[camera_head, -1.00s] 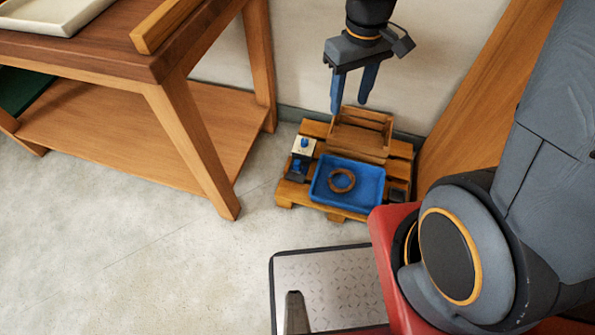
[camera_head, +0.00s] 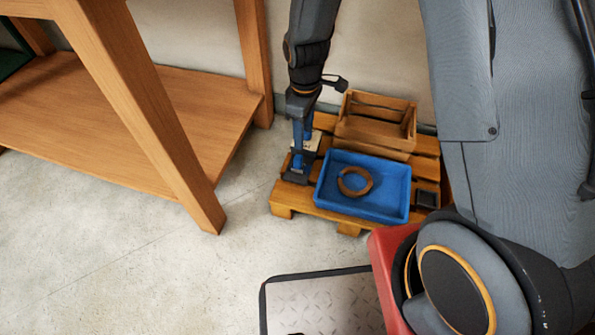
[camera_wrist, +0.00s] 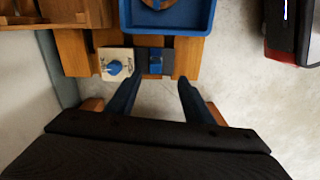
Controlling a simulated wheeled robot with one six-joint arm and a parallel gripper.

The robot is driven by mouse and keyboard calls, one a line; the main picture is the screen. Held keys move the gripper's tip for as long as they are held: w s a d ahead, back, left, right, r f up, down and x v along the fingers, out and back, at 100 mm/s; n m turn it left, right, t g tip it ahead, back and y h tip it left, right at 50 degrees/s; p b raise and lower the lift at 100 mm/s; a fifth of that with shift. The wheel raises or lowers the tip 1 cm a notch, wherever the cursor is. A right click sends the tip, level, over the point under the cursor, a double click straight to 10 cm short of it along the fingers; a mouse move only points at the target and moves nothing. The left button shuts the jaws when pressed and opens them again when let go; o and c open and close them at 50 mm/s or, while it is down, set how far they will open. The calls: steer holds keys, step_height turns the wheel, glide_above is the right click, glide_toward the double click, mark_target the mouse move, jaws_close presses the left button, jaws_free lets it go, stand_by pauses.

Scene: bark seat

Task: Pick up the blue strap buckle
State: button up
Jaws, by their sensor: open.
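The blue strap buckle (camera_wrist: 155,61), blue with dark grey parts at its sides, lies on the wooden pallet (camera_head: 281,194). In the head view the buckle (camera_head: 297,167) is at the pallet's left edge, partly covered by my gripper (camera_head: 302,138). In the wrist view my gripper (camera_wrist: 159,84) is open and empty, its two blue fingers apart. The buckle appears just beyond the fingertips, roughly in line with the gap between them. I cannot tell the exact height of the fingers above it.
A beige block with a blue knob (camera_wrist: 115,66) stands close beside the buckle. A blue tray (camera_head: 329,202) with a brown ring (camera_head: 355,181) is to the right, and a wooden crate (camera_head: 376,123) behind.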

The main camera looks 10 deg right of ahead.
steer(key=n+b, duration=0.1)
steer(key=b, duration=0.2)
glide_above(298, 157)
step_height(298, 157, down, 7)
steer(key=shift+r, duration=0.15)
steer(key=shift+s+f+b, duration=0.1)
steer(key=shift+f+b, duration=2.4)
steer(key=shift+f, duration=1.3)
jaws_close()
step_height(298, 157, up, 10)
steer(key=p, duration=0.5)
steer(key=shift+r+p, duration=0.1)
steer(key=shift+p, duration=0.3)
steer(key=s+d+r+m+p, duration=0.5)
steer(key=s+d+r+m, duration=0.75)
steer(key=r, duration=0.25)
step_height(298, 157, up, 26)
steer(key=s+p, duration=0.2)
steer(key=p, duration=3.5)
steer(key=shift+d+m, duration=0.4)
steer(key=shift+m, duration=0.05)
